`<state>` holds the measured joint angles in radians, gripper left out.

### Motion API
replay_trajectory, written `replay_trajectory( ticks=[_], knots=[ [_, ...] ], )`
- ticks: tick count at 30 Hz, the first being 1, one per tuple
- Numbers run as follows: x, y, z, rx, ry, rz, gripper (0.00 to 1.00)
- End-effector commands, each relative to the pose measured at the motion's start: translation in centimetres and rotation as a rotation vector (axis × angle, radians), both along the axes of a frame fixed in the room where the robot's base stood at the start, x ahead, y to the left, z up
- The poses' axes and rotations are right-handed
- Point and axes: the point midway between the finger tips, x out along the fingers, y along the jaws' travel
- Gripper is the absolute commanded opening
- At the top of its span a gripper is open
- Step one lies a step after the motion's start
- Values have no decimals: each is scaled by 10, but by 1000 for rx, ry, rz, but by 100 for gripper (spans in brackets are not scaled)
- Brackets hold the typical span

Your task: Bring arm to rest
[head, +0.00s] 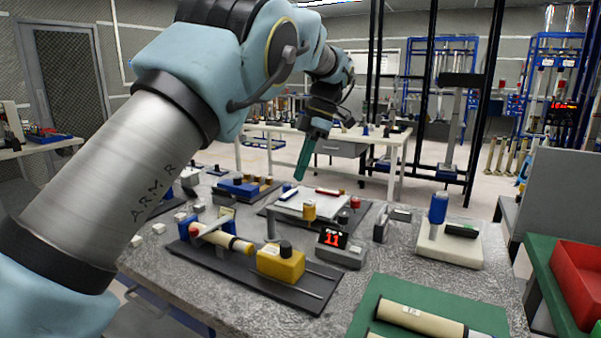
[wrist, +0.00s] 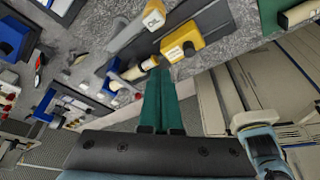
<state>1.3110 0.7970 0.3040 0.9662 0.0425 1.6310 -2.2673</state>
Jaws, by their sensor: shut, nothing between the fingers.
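My arm reaches from the lower left of the head view up and across to the middle. My gripper (head: 300,174) has green fingers pointing down, above the far part of the grey table (head: 400,262). In the wrist view my gripper (wrist: 160,75) shows its green fingers side by side, closed together with nothing held between them. The fingers appear clear of the table objects. Part of the table is hidden behind my arm in the head view.
A yellow block (head: 280,264) and a cream tube sit on a black plate. A display reading 11 (head: 341,248) stands beside them. A white block with a blue-topped post (head: 438,209), a green mat (head: 378,290) and a red bin (head: 578,285) lie to the right.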

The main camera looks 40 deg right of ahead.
Motion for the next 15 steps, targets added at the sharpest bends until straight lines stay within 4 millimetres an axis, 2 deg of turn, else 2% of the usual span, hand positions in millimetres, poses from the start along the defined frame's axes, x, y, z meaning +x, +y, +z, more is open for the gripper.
replay_trajectory(
  ticks=[11,14,15],
  knots=[
    [1,1,0,0,2,-2,0],
    [16,14,-3,-4,25,-21,0],
    [27,24,-4,-11,41,-39,0]
  ],
)
